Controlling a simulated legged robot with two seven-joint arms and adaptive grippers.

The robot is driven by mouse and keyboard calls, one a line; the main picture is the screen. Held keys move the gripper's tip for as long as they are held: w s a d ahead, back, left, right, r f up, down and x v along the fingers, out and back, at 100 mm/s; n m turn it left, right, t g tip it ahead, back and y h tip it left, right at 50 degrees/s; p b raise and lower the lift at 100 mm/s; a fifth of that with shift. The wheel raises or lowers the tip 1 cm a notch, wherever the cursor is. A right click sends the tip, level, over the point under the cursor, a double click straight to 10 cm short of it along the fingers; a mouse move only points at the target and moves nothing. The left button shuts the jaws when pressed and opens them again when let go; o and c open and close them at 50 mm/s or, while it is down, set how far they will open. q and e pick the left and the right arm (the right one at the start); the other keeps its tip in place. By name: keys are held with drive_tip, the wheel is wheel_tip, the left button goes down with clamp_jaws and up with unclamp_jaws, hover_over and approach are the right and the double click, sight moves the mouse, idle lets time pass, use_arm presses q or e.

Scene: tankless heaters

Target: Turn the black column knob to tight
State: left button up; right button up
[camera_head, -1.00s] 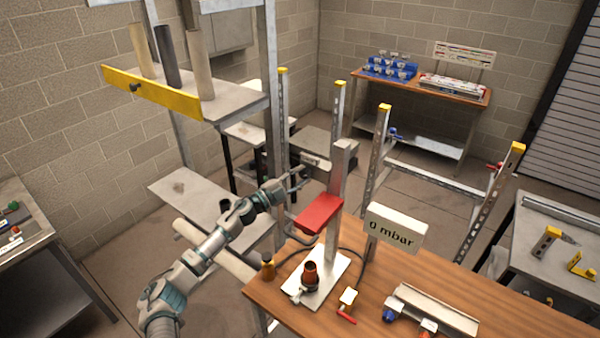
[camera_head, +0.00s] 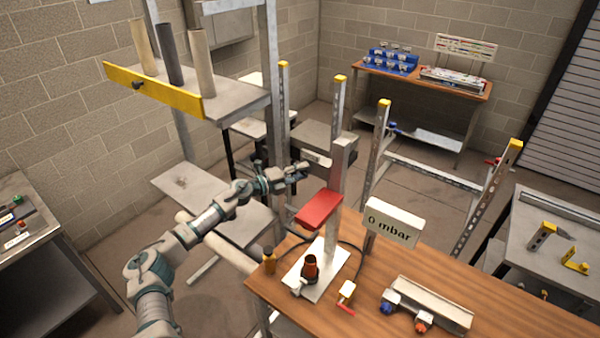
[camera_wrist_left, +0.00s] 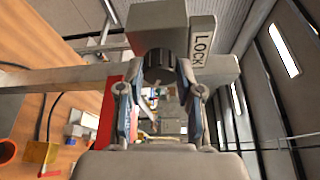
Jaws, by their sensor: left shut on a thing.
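The black column knob (camera_wrist_left: 160,66) shows in the left wrist view, on the side of a grey block (camera_wrist_left: 158,22) of the column. The grey upright column (camera_head: 337,190) stands on the wooden bench in the head view and carries a red plate (camera_head: 320,211). My left gripper (camera_head: 302,172) is beside the column, above the red plate's level. In the left wrist view its two fingers (camera_wrist_left: 161,72) are shut on the knob, one on each side. The knob is too small to make out in the head view. My right gripper is not in view.
A label reading "LOCK" (camera_wrist_left: 203,40) is next to the knob. A "0 mbar" display (camera_head: 394,222) stands right of the column. The wooden bench (camera_head: 480,300) holds several fittings. A shelf with a yellow edge (camera_head: 150,90) holds pipes at upper left.

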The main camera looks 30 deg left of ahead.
use_arm(q)
drive_tip(key=shift+d+f, duration=0.1)
drive_tip(key=shift+f, duration=0.35)
drive_tip(key=o, duration=1.2)
drive_tip(key=shift+c, duration=0.2)
drive_tip(key=shift+r, duration=0.1)
drive_tip(key=shift+s+a+r, duration=0.1)
drive_tip(key=shift+a, duration=0.1)
drive_tip(key=v, duration=1.1)
drive_tip(key=shift+s, duration=0.25)
drive_tip(key=shift+a, duration=0.15)
